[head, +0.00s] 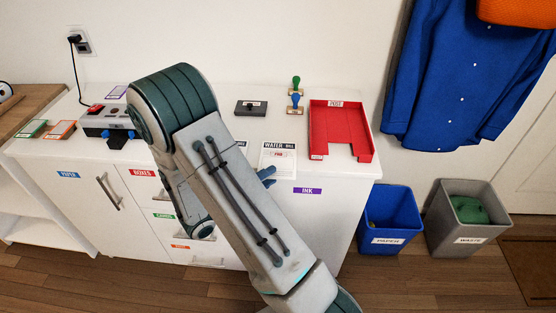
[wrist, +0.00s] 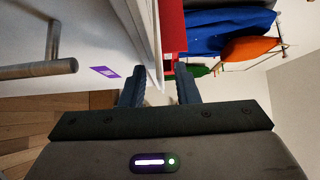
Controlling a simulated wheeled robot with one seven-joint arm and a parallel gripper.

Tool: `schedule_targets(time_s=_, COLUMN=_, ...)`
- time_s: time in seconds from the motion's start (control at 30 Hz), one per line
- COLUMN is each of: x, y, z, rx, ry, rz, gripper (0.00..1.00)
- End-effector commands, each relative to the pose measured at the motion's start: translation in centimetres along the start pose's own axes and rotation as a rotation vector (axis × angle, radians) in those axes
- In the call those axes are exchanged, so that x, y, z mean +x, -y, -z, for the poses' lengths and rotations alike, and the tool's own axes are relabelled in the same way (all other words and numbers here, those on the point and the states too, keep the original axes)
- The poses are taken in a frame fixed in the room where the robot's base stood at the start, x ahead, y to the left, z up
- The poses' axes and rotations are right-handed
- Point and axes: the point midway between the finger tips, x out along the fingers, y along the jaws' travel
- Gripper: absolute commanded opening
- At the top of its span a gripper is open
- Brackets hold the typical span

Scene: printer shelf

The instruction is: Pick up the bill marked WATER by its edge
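The bill marked WATER (head: 279,158) is a white sheet with a dark heading and a red mark. It lies flat at the front of the white cabinet top, in the head view. My gripper (head: 267,176) is at the bill's near end, by the cabinet's front edge, mostly hidden behind my arm. In the wrist view my gripper (wrist: 160,82) is open, its two dark blue fingers apart. The edge of a thin white sheet (wrist: 158,55) points into the gap between them. I cannot tell whether either finger touches it.
The red tray marked POST (head: 338,130) stands right of the bill. Two stamps (head: 296,95) and a dark pad (head: 251,108) are behind it. The cabinet's front edge lies close to my gripper. Blue (head: 388,220) and grey (head: 466,216) bins stand on the floor at right.

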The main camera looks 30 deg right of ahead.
Motion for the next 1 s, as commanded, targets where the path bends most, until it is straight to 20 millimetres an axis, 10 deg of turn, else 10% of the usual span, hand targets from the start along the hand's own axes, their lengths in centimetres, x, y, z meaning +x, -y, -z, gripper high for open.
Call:
schedule_targets(time_s=0.3, x=0.8, y=0.0, z=0.0, rx=0.001, ry=0.001, rz=0.000, gripper=0.28)
schedule_targets(time_s=0.43, x=0.8, y=0.0, z=0.0, rx=0.001, ry=0.001, rz=0.000, gripper=0.00)
schedule_targets(time_s=1.0, x=0.7, y=1.3, z=0.0, rx=0.004, ry=0.001, rz=0.000, gripper=0.00)
